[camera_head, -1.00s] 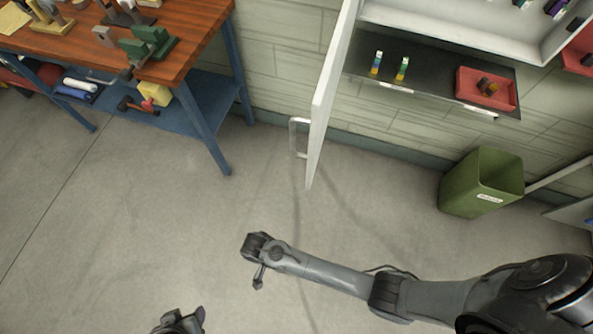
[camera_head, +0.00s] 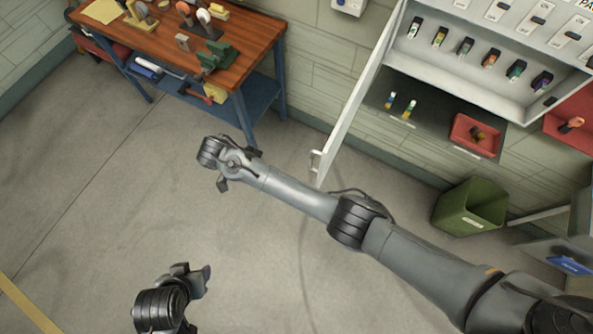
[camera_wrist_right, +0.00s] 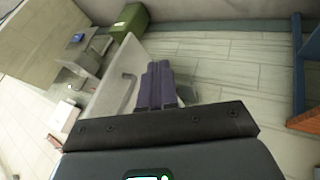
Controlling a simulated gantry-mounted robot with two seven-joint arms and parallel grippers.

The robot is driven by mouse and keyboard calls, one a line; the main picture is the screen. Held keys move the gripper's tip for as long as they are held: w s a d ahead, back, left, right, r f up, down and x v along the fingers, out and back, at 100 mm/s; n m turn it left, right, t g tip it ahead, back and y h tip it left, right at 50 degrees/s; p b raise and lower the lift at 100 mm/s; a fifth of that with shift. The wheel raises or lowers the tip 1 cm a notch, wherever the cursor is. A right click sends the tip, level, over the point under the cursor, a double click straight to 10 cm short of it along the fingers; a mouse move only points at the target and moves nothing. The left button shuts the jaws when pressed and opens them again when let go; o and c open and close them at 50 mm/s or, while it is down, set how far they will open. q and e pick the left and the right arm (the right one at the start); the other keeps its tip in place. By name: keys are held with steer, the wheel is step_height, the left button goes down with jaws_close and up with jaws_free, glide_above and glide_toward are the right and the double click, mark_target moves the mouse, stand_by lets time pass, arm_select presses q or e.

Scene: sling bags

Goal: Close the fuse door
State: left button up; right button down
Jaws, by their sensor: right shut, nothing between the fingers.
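The fuse door (camera_head: 362,100) is a white panel that stands swung open from the fuse box (camera_head: 480,60), with a handle (camera_head: 316,160) near its free edge. My right gripper (camera_head: 254,153) is left of the door in the head view, apart from the handle. In the right wrist view its purple fingers (camera_wrist_right: 160,85) are shut and empty, with the door (camera_wrist_right: 100,95) and handle (camera_wrist_right: 128,92) beside them on the left. My left gripper (camera_head: 206,276) is low at the left over the floor, mostly hidden by its own wrist; its jaw state is unclear.
A wooden workbench (camera_head: 240,45) with tools stands at the upper left, close to my right gripper. A green bin (camera_head: 470,207) stands below the fuse box. A red tray (camera_head: 474,135) lies on the dark shelf. The floor left of the door is clear.

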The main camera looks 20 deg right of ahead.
steer(key=s+d+f, duration=0.3)
steer(key=d+f, duration=0.4)
steer(key=d, duration=0.1)
steer(key=shift+s+d, duration=0.25)
steer(key=shift+d, duration=0.1)
steer(key=shift+f, duration=0.1)
stand_by(0.3)
